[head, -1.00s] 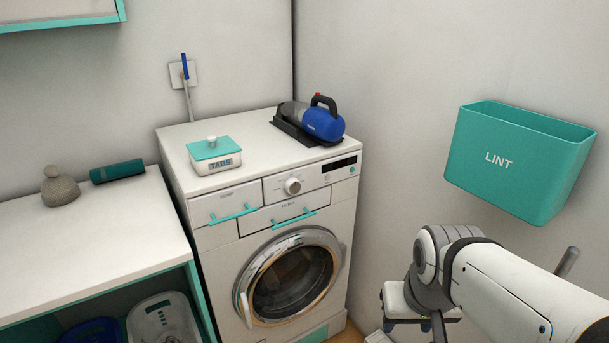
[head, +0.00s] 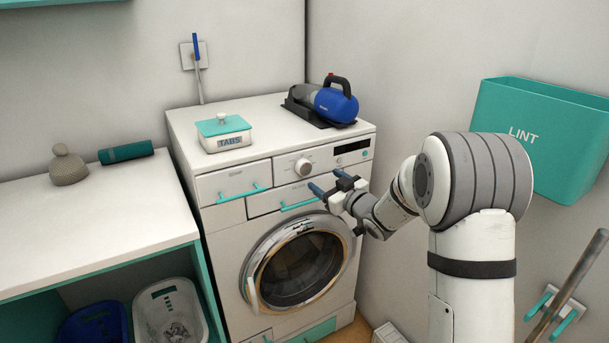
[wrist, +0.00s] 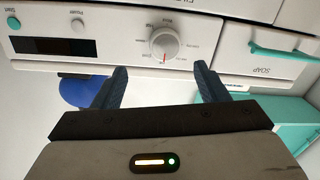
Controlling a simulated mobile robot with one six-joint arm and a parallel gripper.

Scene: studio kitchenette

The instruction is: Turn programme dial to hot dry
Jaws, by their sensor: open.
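The programme dial (head: 303,167) is a round, light knob on the upper front panel of the white washing machine (head: 228,262). In the wrist view, the dial (wrist: 164,43) shows upside down with a red pointer line and small printed labels around it, too small to read surely. My gripper (head: 318,186) is open and empty in front of the panel, a little below and right of the dial. In the wrist view its two dark blue fingertips (wrist: 160,76) lie on either side of the dial's position, apart from it.
A dark display (head: 352,147) sits right of the dial. Teal drawer handles (head: 236,196) stick out below it. A TABS box (head: 223,132) and a blue handheld vacuum (head: 336,103) stand on top. A teal LINT bin (head: 540,143) hangs on the right wall.

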